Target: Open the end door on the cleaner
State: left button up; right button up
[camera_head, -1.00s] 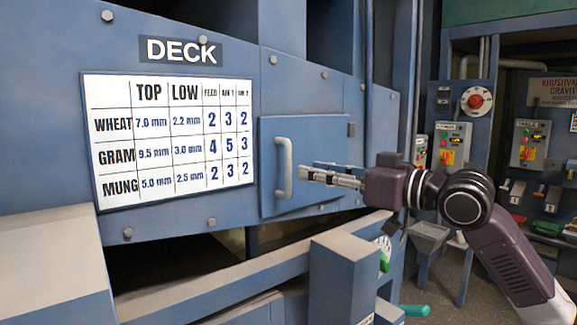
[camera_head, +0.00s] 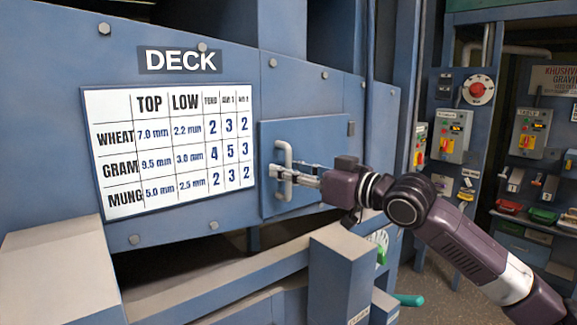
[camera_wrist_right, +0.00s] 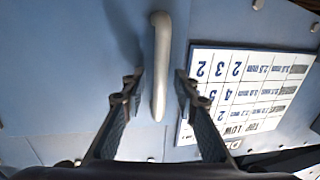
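The end door (camera_head: 325,145) is a blue square panel on the cleaner's side, right of the chart, and it looks shut. Its pale grey upright bar handle (camera_head: 287,156) is near the door's left edge. My right gripper (camera_head: 291,176) has come in from the right, with its fingertips at the handle. In the right wrist view the two fingers (camera_wrist_right: 158,88) are apart, one on each side of the handle (camera_wrist_right: 161,55), with a gap on both sides. The fingers cover part of the handle's lower half in the head view. My left gripper is out of view.
A DECK settings chart (camera_head: 170,147) is fixed to the cleaner left of the door. A blue post (camera_head: 340,275) and sloping beam stand below the door. A control panel with a red knob (camera_head: 478,90) and switch boxes are at the right.

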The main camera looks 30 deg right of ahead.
jog(key=shift+c, duration=0.6)
grip_shut()
